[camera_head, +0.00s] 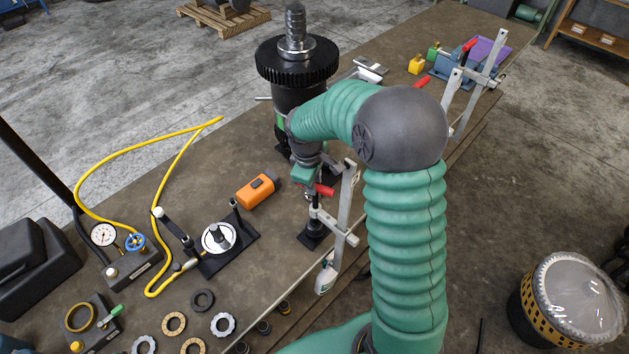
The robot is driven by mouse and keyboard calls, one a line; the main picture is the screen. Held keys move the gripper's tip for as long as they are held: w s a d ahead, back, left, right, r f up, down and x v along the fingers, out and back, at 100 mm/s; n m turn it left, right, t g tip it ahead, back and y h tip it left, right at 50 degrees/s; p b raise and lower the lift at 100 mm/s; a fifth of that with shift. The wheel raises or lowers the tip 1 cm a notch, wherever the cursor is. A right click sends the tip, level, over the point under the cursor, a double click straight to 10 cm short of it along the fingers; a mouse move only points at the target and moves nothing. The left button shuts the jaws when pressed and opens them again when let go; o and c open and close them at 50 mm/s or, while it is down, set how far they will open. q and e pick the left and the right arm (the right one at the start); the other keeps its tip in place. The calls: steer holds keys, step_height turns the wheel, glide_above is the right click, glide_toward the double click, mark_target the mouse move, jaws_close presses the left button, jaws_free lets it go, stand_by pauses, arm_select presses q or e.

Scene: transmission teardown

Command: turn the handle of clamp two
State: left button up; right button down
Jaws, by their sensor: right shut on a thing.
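A grey bar clamp (345,205) stands at the bench's right edge with a red handle (324,190). My right gripper (312,185) reaches down from my green-sleeved arm and is shut on this red handle. The fingers are small in the view and partly hidden by the wrist. A second grey bar clamp (487,68) stands farther along the same edge, with red handles (422,82) near it. No label shows which clamp is number two. My left gripper is not in view.
A dark gear on a shaft (297,62) stands behind my wrist. An orange box (258,190), a black-based fixture (222,245), a gauge unit (104,235) with a yellow hose and several rings lie to the left. My arm covers part of the bench edge.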

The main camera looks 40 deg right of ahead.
steer(key=shift+a+f, duration=0.1)
stand_by(0.3)
steer(key=c, duration=1.6)
jaws_free()
steer(key=shift+o, duration=1.4)
steer(key=shift+w, duration=0.15)
steer(key=shift+o, duration=0.2)
steer(key=shift+w+f, duration=0.1)
steer(key=shift+w, duration=0.15)
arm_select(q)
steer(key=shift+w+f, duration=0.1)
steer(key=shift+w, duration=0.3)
arm_select(e)
steer(key=shift+s, duration=0.1)
arm_select(q)
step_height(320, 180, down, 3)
steer(key=b, duration=0.3)
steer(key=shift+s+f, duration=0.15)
arm_select(e)
step_height(320, 180, up, 16)
steer(key=s+a, duration=0.1)
steer(key=a, duration=0.2)
steer(key=shift+r, duration=0.25)
